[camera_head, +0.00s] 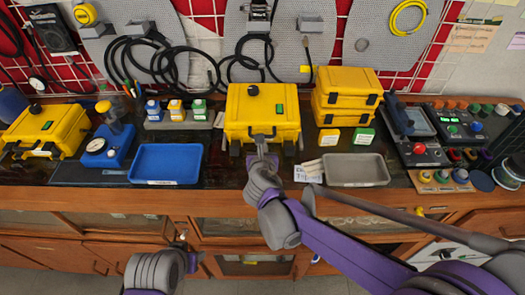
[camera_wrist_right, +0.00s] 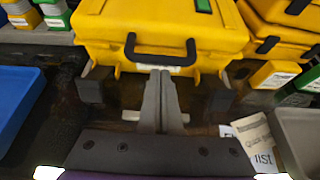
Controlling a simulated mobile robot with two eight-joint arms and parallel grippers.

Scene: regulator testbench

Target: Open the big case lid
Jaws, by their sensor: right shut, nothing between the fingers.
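The big yellow case (camera_head: 262,112) stands at the middle of the bench with its lid down. A black knob and a green label are on its top. In the right wrist view, the case (camera_wrist_right: 165,62) shows a black handle (camera_wrist_right: 160,47) on its front, with a dark latch-like piece low at each side. My right gripper (camera_head: 262,138) is shut and empty at the case's front. In the wrist view its fingertips (camera_wrist_right: 160,75) are just below the handle; contact cannot be told. My left gripper (camera_head: 182,238) is low in front of the bench, away from the case; its jaws are unclear.
A blue tray (camera_head: 166,164) lies left of the case and a grey tray (camera_head: 356,170) right of it. Stacked yellow cases (camera_head: 345,95) stand close on the right. Small bottles (camera_head: 175,110) stand left. Cables hang on the wall behind.

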